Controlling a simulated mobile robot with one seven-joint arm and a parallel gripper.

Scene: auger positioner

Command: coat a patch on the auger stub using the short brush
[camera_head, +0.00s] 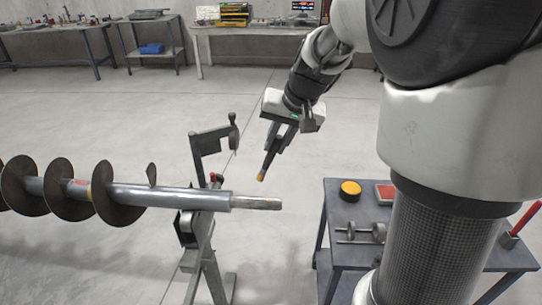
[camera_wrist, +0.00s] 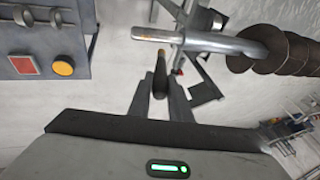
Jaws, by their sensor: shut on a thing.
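The auger lies level at the left in the head view, and its bare stub (camera_head: 257,202) points right, grey with a brownish tip. The stub also shows at the top of the wrist view (camera_wrist: 155,34). My gripper (camera_head: 277,140) is shut on the short brush (camera_head: 267,165), which hangs tilted down with a yellowish tip. The brush tip is above the stub in the head view, apart from it in the picture. In the wrist view the brush (camera_wrist: 160,75) has a dark handle between the fingers (camera_wrist: 160,100); the stub lies just beyond its tip.
A grey stand (camera_head: 205,235) with an upright clamp arm (camera_head: 215,140) holds the auger shaft near the stub. A blue-grey table (camera_head: 340,200) at the right carries a yellow round tin (camera_head: 350,188), a red square item (camera_head: 385,192) and metal pieces.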

